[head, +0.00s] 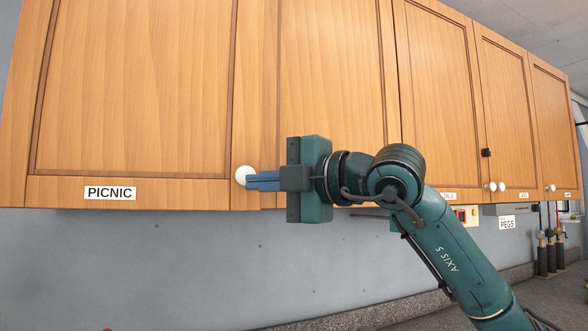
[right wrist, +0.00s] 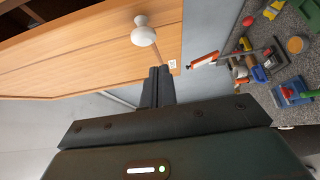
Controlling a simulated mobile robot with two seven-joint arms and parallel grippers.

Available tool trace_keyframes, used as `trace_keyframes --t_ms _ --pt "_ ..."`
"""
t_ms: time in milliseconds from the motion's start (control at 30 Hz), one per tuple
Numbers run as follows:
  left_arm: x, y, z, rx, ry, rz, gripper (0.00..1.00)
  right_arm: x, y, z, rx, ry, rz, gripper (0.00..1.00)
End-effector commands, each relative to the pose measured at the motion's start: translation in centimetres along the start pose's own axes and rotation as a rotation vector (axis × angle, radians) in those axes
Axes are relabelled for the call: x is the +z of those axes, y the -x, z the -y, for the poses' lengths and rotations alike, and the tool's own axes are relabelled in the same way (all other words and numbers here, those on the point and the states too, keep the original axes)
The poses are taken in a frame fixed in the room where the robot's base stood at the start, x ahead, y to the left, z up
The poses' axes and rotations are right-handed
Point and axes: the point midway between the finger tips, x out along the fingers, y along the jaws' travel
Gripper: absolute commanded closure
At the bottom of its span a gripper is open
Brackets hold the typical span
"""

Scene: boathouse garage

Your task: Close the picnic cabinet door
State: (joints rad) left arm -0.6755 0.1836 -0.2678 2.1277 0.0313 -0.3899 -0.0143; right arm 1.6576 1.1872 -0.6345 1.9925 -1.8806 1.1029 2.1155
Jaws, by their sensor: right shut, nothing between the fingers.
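The picnic cabinet door (head: 140,90) is a wooden panel at the left of the head view, with a PICNIC label (head: 110,193) low on it. Its white round knob (head: 244,175) sits near its lower right corner. My right gripper (head: 250,181) is shut and empty, its blue fingertips beside the knob's right side. In the right wrist view the shut fingers (right wrist: 158,72) point toward the wooden door face (right wrist: 90,58), just below the white knob (right wrist: 143,32); I cannot tell if they touch. How far the door stands from its frame is hard to tell. My left gripper is out of view.
More wooden wall-cabinet doors (head: 330,70) run to the right, with white knobs. Bare grey wall (head: 150,260) lies below the cabinets. In the right wrist view, a counter (right wrist: 290,75) with several tools lies at the right. A PEGS label (head: 507,222) hangs farther right.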

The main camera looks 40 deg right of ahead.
Motion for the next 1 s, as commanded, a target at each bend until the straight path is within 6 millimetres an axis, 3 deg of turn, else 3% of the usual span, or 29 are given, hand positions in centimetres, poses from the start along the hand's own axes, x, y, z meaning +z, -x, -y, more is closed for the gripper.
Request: trace_keyframes --t_ms 33,200,767,1000 --pt "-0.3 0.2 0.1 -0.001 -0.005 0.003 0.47 1.0 -0.5 -0.2 -0.003 -0.006 0.008 1.0" --pt "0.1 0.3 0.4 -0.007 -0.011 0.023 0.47 2.3 -1.8 -0.1 -0.002 -0.004 0.005 1.0" --pt "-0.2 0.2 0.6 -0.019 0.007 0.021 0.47 3.3 -2.8 -0.1 -0.002 -0.005 0.003 1.0" --pt "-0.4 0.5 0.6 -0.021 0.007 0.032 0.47 8.1 -6.4 -0.1 -0.002 -0.01 0.017 1.0"
